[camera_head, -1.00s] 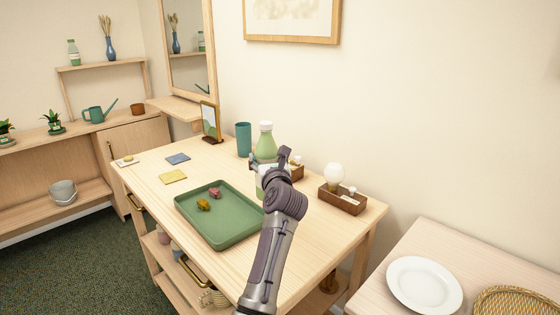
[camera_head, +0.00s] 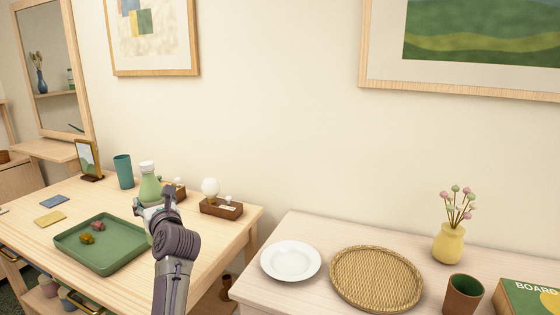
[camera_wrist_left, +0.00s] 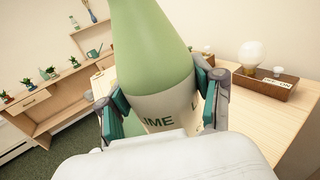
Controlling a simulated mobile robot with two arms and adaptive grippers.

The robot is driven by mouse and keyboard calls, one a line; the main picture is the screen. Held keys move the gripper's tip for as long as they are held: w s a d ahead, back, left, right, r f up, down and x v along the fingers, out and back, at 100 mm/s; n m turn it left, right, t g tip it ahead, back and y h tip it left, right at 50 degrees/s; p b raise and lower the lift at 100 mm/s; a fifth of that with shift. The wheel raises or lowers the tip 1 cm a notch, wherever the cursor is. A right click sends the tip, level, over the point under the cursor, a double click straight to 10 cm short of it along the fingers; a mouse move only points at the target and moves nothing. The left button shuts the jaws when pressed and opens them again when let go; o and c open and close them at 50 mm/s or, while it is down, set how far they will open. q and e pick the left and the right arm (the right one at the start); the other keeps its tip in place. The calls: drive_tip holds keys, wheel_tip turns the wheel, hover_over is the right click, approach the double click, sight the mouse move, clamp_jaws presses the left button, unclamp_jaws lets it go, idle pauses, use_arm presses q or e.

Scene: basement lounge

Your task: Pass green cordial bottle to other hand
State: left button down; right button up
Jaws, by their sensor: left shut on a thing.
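The green cordial bottle (camera_head: 150,184) has a white cap and a pale label. It stands upright over the wooden table, behind the right edge of the green tray. My left gripper (camera_head: 158,206) is shut on it, and the gripper hides its lower part. In the left wrist view the bottle (camera_wrist_left: 155,55) fills the middle, with the fingers of the gripper (camera_wrist_left: 160,105) on both sides at its label. I cannot tell whether its base touches the table. My right gripper is in neither view.
A green tray (camera_head: 72,249) holds two small items. A teal cup (camera_head: 124,171) and wooden boxes, one with a round lamp (camera_head: 210,187), stand behind. On the right table are a white plate (camera_head: 291,262), woven tray (camera_head: 335,286), yellow vase (camera_head: 449,243) and brown cup (camera_head: 463,296).

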use_arm(q)
drive_tip(key=shift+v, duration=0.85)
drive_tip(key=s+d+f+m+t+h, duration=0.15)
drive_tip(key=s+d+f+h, duration=0.35)
drive_tip(key=s, duration=0.7)
drive_tip(key=s+d+f+m+t+h, duration=0.1)
drive_tip(key=s+d+f+m+h, duration=0.15)
drive_tip(key=s+f, duration=0.6)
drive_tip(key=s+d+f+m+t+h, duration=0.1)
drive_tip(key=s+d+f+m+h, duration=0.25)
drive_tip(key=s, duration=1.05)
drive_tip(key=shift+n+y, duration=0.25)
drive_tip(key=shift+y, duration=0.05)
drive_tip(key=r+p, duration=0.5)
drive_tip(key=shift+w+d, duration=0.2)
drive_tip(key=shift+d, duration=0.1)
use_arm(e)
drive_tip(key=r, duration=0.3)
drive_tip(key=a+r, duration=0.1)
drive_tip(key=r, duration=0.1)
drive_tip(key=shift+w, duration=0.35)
